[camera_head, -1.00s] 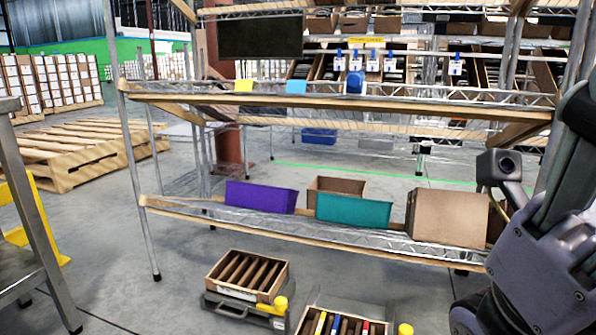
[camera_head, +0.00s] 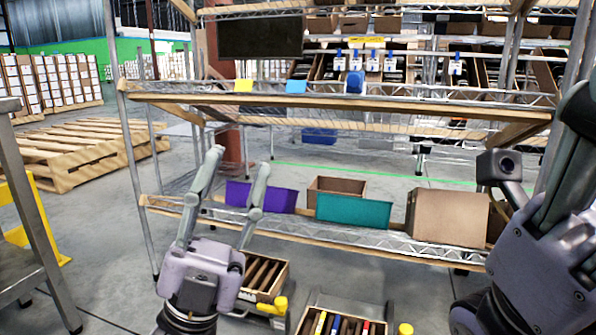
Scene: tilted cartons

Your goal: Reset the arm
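My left gripper (camera_head: 234,164) shows at the lower left of the head view, pointing up in front of the shelf. Its two fingers are spread wide apart and nothing is between them. It overlaps the purple bin (camera_head: 274,197) and the left carton in the picture; I cannot tell whether it touches anything. My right arm (camera_head: 548,260) fills the right edge of the view.
The wire shelf (camera_head: 350,237) holds the purple bin, a teal bin (camera_head: 352,210) and brown boxes (camera_head: 446,217). Below stand an open carton (camera_head: 262,277) with dividers and another (camera_head: 345,322) with coloured items. A metal table (camera_head: 32,225) stands left.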

